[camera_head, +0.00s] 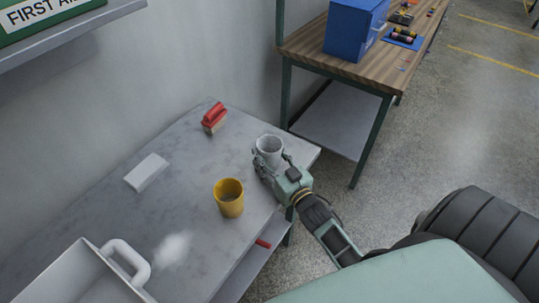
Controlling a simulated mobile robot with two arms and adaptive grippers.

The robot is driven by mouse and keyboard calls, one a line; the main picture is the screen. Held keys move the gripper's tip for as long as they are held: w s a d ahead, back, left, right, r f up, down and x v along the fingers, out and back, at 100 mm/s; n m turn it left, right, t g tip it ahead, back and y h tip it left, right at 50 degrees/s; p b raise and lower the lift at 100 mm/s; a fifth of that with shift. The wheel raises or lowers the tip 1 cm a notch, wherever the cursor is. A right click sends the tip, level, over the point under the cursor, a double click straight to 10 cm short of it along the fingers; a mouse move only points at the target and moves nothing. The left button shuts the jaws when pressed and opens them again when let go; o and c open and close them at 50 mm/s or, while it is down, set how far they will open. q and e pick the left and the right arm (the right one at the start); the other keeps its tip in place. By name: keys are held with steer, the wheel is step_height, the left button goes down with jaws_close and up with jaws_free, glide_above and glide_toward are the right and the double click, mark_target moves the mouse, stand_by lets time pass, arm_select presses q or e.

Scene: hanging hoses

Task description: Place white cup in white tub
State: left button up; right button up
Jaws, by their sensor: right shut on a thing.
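The white cup (270,147) is upright near the right end of the grey table, its open top facing up. My right gripper (268,165) is shut on the cup from its near side; its fingers hide part of the cup's lower wall. I cannot tell whether the cup's base touches the table. The white tub (82,268) is at the lower left, with a thick looped handle on its right side, and is partly cut off by the picture's edge. My left gripper is not in view.
A yellow cup (229,198) stands left of my right gripper. A red brush (214,118), a white block (147,172) and a whitish patch (174,248) are on the grey table (190,205). A wooden bench (310,48) with a blue box (353,27) stands behind.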

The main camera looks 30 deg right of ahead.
steer(key=o, duration=1.3)
steer(key=shift+f, duration=0.1)
